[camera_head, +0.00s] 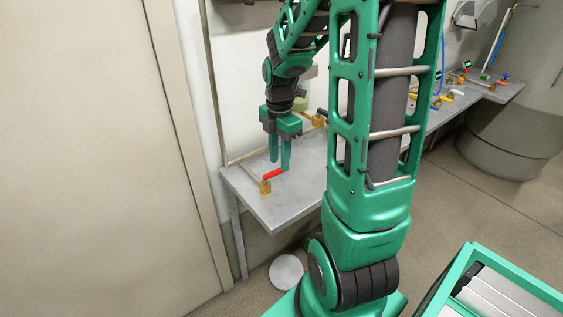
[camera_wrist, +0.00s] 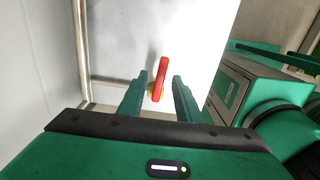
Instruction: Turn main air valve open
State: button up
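A valve with a red lever handle (camera_head: 274,174) and a brass body (camera_head: 265,187) sits at the near left end of the grey bench. My gripper (camera_head: 281,166) points down over the bench, with its green fingers at the free end of the red handle. In the wrist view the red handle (camera_wrist: 160,79) stands between the two fingers of my gripper (camera_wrist: 161,80), with a gap on each side. The fingers are open. The brass body (camera_wrist: 156,92) is partly hidden below the handle. I cannot tell whether this is the main air valve.
The grey bench (camera_head: 285,208) stands along the white wall, with a pipe (camera_head: 250,153) running behind the valve. Another brass valve (camera_head: 318,120) sits farther back. More coloured valves (camera_head: 465,80) are on the far bench. A door (camera_head: 90,150) is at left.

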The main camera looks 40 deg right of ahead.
notch_tip(320, 180, up, 8)
jog(key=shift+r, duration=0.15)
dwell(0.3)
